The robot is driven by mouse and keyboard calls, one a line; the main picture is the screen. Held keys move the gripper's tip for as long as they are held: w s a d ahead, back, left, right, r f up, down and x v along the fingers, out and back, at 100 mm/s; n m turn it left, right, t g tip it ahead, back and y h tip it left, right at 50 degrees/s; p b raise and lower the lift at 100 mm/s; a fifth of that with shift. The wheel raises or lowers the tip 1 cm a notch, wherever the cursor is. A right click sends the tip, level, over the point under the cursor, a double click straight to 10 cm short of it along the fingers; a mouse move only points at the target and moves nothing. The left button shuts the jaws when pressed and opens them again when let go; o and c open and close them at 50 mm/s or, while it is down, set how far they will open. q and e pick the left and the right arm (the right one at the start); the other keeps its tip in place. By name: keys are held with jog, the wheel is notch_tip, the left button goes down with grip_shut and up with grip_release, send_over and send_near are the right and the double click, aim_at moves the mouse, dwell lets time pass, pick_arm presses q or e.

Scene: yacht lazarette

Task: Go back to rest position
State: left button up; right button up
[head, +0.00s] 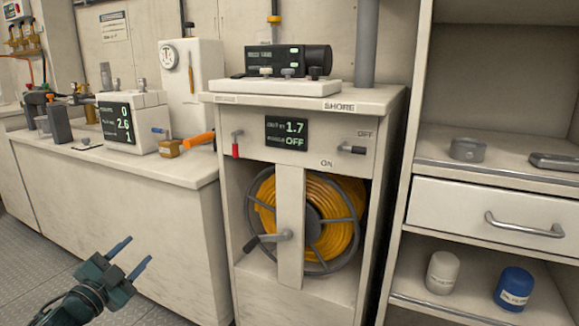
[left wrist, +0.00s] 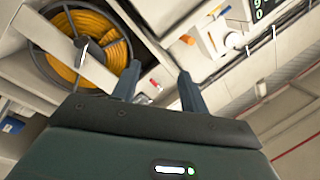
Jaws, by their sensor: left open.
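My left gripper (head: 130,258) shows at the lower left of the head view. Its two blue fingers are apart with nothing between them, in free air in front of the white counter front. In the left wrist view the left gripper's fingers (left wrist: 157,88) are also spread and empty. My right gripper is in neither view.
A white cabinet (head: 222,200) holds a yellow hose reel (head: 338,215) with a crank. A counter (head: 150,163) with instruments runs along the left. Shelves with a drawer (head: 465,212), a white jar (head: 442,272) and a blue jar (head: 514,289) stand right. Floor (head: 30,265) is clear at left.

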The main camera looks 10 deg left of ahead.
pick_arm(q)
jog(key=s+d+f+g+h, duration=0.1)
jog(key=s+d+f+h, duration=0.2)
jog(key=s+d, duration=0.5)
jog(key=s+d+f+g+h, duration=0.1)
jog(key=s+d+f+h, duration=0.2)
jog(key=d, duration=1)
jog(key=s+d+r+n, duration=0.35)
jog(key=s+d, duration=0.35)
jog(key=s, duration=0.3)
jog(key=s+d+r+n+t, duration=0.1)
jog(key=s+d+r+n, duration=0.15)
jog(key=s+r, duration=0.2)
jog(key=a+r+n+g+y+p, duration=0.1)
jog(key=r+p, duration=0.4)
jog(key=p, duration=1.3)
jog(key=a+r+n+g+y+p, duration=0.1)
jog(key=a+r+g+y+p, duration=0.3)
jog(key=p, duration=1.5)
jog(key=shift+s+r+n+g, duration=0.3)
jog(key=shift+s+r+g, duration=0.15)
jog(key=shift+r+g, duration=0.5)
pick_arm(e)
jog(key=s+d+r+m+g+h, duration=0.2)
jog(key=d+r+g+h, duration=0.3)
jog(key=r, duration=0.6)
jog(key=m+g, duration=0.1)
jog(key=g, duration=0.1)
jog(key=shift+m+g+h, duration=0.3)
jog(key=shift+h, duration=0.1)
